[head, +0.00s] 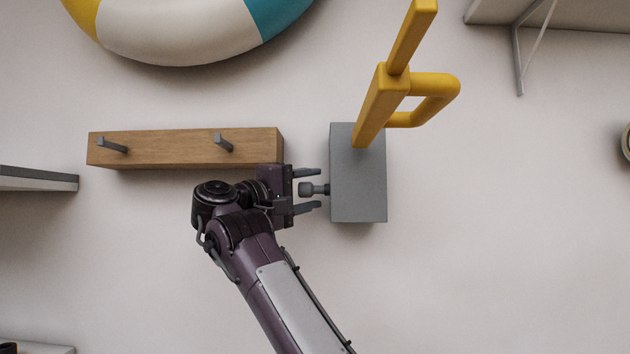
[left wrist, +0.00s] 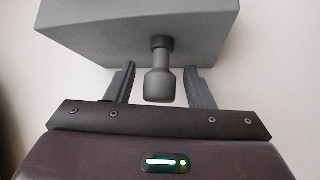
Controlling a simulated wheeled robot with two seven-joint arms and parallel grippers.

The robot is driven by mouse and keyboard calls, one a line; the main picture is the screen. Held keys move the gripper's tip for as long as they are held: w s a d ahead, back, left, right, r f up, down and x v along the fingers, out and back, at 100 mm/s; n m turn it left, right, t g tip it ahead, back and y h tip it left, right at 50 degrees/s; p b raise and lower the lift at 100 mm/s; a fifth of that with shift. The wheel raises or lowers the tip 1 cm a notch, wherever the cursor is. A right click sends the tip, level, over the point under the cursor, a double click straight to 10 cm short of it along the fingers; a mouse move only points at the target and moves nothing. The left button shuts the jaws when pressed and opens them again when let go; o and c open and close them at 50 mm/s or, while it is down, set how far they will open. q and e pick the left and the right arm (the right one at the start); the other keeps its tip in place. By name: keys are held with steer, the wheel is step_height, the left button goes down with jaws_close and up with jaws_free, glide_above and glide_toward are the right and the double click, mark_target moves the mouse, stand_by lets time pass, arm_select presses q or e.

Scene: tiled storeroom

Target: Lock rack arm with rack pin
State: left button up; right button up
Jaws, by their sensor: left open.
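The yellow rack arm (head: 381,105) rises from a grey block (head: 359,185) on the wall and leans up to the right, with a loop handle on its right side. The grey rack pin (head: 313,189) sticks out of the block's left face. My left gripper (head: 318,189) is open, with one finger above and one below the pin's knob, not closed on it. In the left wrist view the pin's knob (left wrist: 159,86) stands between the two open fingers, with gaps on both sides, and the block (left wrist: 140,28) lies just beyond. My right gripper is not in view.
A wooden rail (head: 180,148) with two pegs is on the wall just left of and above my left gripper. A ring (head: 180,30) in white, yellow and teal hangs above it. A bracketed shelf (head: 560,14) is at upper right.

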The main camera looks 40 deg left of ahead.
arm_select(q)
steer(key=shift+w+r, duration=0.1)
steer(key=shift+w, duration=0.55)
jaws_close()
